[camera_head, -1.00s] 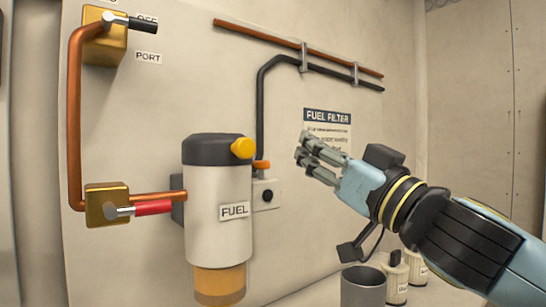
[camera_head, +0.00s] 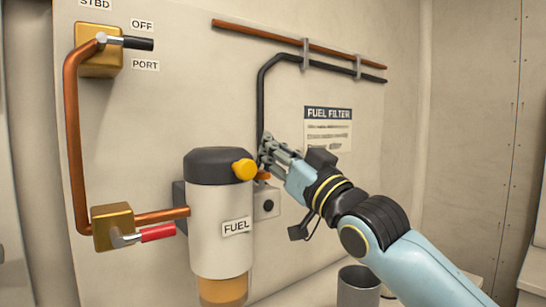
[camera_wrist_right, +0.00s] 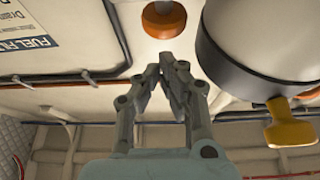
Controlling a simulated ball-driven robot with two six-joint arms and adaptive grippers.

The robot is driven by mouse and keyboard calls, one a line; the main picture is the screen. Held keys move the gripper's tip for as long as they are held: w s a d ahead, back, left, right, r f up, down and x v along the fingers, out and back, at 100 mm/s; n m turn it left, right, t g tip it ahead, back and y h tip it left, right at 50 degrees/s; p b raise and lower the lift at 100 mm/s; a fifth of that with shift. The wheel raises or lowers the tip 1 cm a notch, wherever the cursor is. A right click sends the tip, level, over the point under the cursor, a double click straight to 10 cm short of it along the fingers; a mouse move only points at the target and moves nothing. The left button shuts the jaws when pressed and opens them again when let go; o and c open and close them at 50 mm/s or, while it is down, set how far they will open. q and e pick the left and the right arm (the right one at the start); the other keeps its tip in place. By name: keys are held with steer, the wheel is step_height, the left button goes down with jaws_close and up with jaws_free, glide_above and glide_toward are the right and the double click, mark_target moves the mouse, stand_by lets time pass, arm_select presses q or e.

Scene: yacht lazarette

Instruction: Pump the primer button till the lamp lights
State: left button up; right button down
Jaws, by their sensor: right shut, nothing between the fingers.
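The white fuel filter (camera_head: 217,235) with a dark cap hangs on the wall panel. My left gripper is out of view.
An orange fitting (camera_wrist_right: 163,20) lies ahead of the fingertips. A black hose (camera_head: 261,100) runs down behind my gripper. Brass valves with a black lever (camera_head: 138,43) and a red lever (camera_head: 157,232) are at left. A grey cup (camera_head: 358,287) stands below my right arm.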

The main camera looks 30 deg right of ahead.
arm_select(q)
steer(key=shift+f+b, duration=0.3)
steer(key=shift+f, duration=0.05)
arm_select(e)
steer(key=shift+f, duration=1.2)
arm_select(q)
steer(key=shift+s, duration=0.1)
arm_select(e)
steer(key=shift+s, duration=0.1)
